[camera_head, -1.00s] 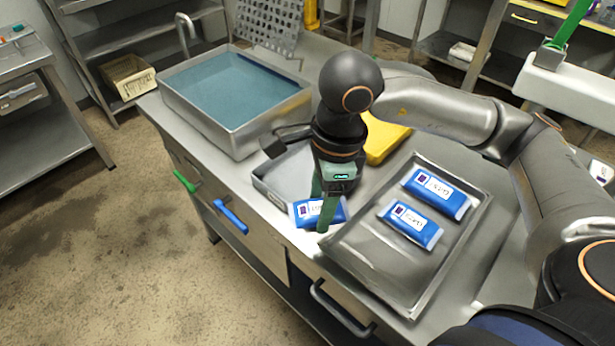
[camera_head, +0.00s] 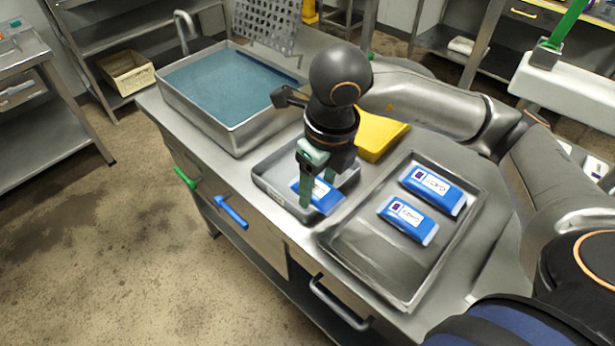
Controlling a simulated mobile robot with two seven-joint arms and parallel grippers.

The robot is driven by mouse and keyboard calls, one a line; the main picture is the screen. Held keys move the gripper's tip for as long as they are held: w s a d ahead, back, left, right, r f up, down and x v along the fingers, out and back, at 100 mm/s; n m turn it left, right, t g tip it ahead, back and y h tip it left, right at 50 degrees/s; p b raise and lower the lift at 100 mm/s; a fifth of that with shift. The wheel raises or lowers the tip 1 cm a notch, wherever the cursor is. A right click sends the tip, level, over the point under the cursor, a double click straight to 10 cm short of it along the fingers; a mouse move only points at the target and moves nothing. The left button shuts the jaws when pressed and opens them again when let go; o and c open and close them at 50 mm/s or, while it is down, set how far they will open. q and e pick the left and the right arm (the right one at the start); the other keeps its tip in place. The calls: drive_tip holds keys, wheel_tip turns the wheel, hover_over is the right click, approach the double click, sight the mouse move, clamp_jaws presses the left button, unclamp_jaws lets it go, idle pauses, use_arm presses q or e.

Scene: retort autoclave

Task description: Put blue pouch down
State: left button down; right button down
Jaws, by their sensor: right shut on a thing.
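A blue pouch (camera_head: 325,197) with a white label is between the green fingers of my right gripper (camera_head: 318,196), which is shut on it. The pouch is over the small grey metal tray (camera_head: 271,190), near the tray's right end. I cannot tell whether it touches the tray floor. Two other blue pouches, an upper one (camera_head: 433,189) and a lower one (camera_head: 408,220), lie in the larger metal tray (camera_head: 385,287) to the right. My left gripper does not show.
A deep metal basin (camera_head: 237,139) of blue water stands to the upper left. A yellow object (camera_head: 381,135) lies behind the small tray. Drawers with a green handle (camera_head: 185,178) and a blue handle (camera_head: 230,214) are in the counter's front. The large tray's lower left part is bare.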

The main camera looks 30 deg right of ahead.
drive_tip(key=w+d+f, duration=0.1)
drive_tip(key=w+f, duration=0.1)
drive_tip(key=w, duration=0.1)
drive_tip(key=w+d+f, duration=0.1)
drive_tip(key=w+f, duration=0.2)
drive_tip(key=w+d+f+p, duration=0.1)
drive_tip(key=w+f, duration=0.1)
drive_tip(key=w, duration=0.1)
drive_tip(key=shift+f, duration=0.3)
drive_tip(key=shift+w+f, duration=0.2)
drive_tip(key=shift+f, duration=0.05)
wheel_tip(320, 180, down, 3)
drive_tip(key=shift+p, duration=0.5)
drive_tip(key=shift+f, duration=0.1)
drive_tip(key=shift+f, duration=0.15)
drive_tip(key=shift+c, duration=0.7)
unclamp_jaws()
